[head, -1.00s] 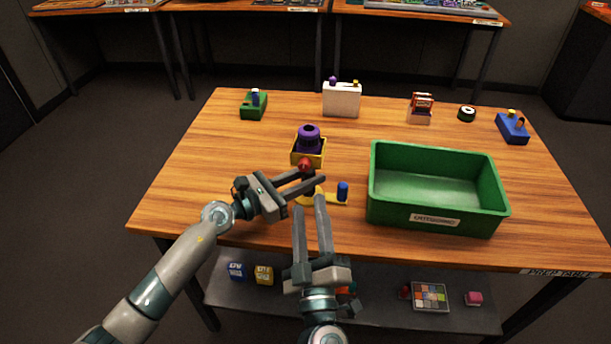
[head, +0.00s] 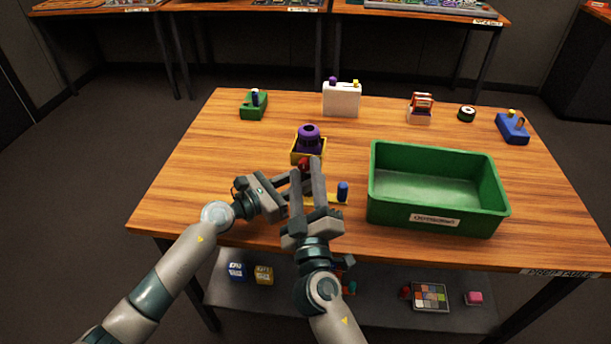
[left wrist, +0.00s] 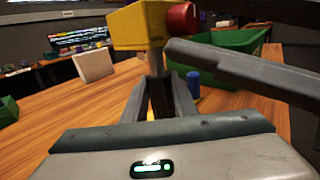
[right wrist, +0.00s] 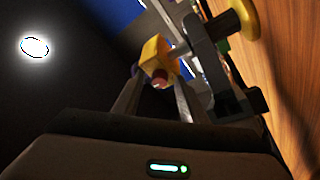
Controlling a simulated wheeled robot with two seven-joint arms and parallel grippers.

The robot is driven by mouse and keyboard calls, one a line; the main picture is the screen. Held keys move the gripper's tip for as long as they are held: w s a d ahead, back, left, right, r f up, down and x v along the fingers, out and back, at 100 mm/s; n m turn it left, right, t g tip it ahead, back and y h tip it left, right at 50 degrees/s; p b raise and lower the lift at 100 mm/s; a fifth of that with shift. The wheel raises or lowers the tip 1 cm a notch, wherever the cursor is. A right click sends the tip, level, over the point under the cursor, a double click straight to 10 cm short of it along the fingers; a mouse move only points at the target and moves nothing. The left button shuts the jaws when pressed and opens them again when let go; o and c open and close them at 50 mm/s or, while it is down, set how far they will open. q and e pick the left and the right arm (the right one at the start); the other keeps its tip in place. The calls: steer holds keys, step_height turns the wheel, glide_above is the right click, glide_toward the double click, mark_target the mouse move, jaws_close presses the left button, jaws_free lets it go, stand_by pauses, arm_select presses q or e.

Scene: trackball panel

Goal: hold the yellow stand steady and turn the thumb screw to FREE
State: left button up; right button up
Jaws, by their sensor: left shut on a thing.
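The yellow stand (head: 322,157) holds a purple ball (head: 308,135) in its yellow cup, which also shows in the left wrist view (left wrist: 138,28). My left gripper (head: 303,178) is shut on the stand's dark post (left wrist: 157,82), below the cup. The red thumb screw (left wrist: 181,17) sticks out of the cup's side. My right gripper (head: 306,166) is open, its fingertips up at the screw. In the right wrist view the screw's red end (right wrist: 160,80) shows between the two fingers; I cannot tell whether they touch it. The stand's yellow foot (head: 338,199) is partly hidden by my right gripper.
A green bin (head: 436,215) stands close on the right. A blue upright peg (head: 342,190) is beside my right gripper. A white box (head: 342,100), a green block (head: 253,108) and other small devices stand along the back. The table's left part is clear.

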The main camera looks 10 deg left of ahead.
jaws_close()
